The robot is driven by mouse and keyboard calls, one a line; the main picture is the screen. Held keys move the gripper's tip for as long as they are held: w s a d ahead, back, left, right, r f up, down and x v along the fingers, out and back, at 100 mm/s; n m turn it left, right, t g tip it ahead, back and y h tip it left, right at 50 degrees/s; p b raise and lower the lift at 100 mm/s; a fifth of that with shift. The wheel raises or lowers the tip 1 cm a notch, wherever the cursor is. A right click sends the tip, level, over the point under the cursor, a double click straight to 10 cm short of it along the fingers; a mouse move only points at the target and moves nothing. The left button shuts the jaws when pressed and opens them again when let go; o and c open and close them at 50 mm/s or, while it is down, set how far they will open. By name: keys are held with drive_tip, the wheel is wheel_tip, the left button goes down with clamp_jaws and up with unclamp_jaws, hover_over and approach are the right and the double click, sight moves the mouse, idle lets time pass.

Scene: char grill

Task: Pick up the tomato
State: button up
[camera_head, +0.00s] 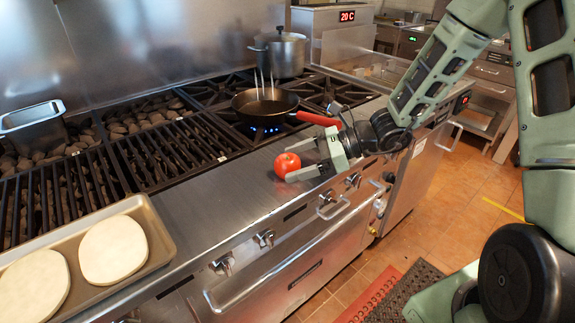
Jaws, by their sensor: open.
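The red tomato (287,165) sits on the steel front ledge of the grill (225,188), right of the grill grates. My gripper (293,161) comes in from the right, with its two fingers apart. One finger is on the far side of the tomato and the other on its near side. The tomato is at or just between the fingertips. I cannot tell whether either finger touches it.
A black pan (262,103) with a red handle (319,119) stands on a lit burner behind my gripper. A steel pot (281,52) is farther back. A tray (155,232) with two pale dough rounds (113,249) lies at front left. The ledge left of the tomato is clear.

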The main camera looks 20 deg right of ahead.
drive_tip(key=shift+w+a+f, duration=0.15)
drive_tip(key=shift+a+f, duration=0.05)
drive_tip(key=shift+a, duration=0.2)
drive_tip(key=c, duration=1.1)
